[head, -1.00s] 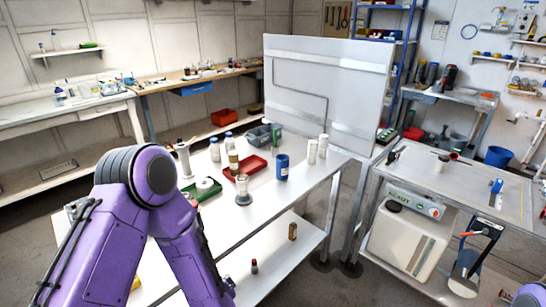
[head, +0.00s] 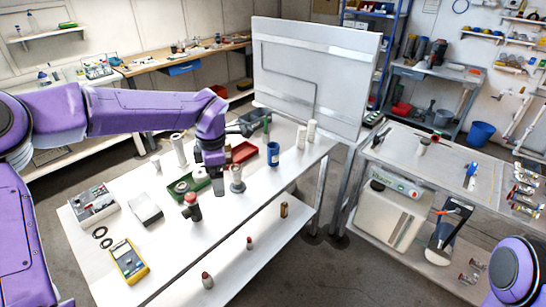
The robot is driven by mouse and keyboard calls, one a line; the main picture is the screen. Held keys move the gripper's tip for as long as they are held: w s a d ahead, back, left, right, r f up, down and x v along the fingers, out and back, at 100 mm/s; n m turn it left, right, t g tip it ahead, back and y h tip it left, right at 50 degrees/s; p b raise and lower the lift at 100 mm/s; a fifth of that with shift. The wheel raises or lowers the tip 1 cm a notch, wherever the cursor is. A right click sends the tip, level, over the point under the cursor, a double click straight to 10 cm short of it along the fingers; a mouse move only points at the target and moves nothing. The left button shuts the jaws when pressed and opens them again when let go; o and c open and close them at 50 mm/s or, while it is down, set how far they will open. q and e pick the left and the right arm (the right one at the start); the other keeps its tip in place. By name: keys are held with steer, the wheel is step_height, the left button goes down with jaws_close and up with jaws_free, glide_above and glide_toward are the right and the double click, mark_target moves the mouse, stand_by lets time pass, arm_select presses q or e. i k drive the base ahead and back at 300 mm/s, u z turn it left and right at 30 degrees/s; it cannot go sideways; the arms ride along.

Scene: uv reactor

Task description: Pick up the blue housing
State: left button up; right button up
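The blue housing, which I take to be the upright blue cylinder (head: 273,154) with a pale patch on its side, stands on the white bench (head: 250,207) near its right part. My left arm reaches in from the left over the bench. My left gripper (head: 219,187) points down, to the left of the blue housing and apart from it, beside a clear-grey cylindrical part (head: 237,180). Its fingers are small and dark, and I cannot see whether they are open. My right gripper is out of view; only a purple piece of my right arm shows at the lower right.
White cylinders (head: 306,134) stand right of the housing, and a red tray (head: 243,152) lies behind-left. A green tray (head: 185,186), a red-topped bottle (head: 192,206) and a yellow multimeter (head: 129,261) are on the left. A tall white panel (head: 315,70) rises behind.

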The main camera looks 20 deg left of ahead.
mark_target(273, 155)
steer(key=i, duration=1.5)
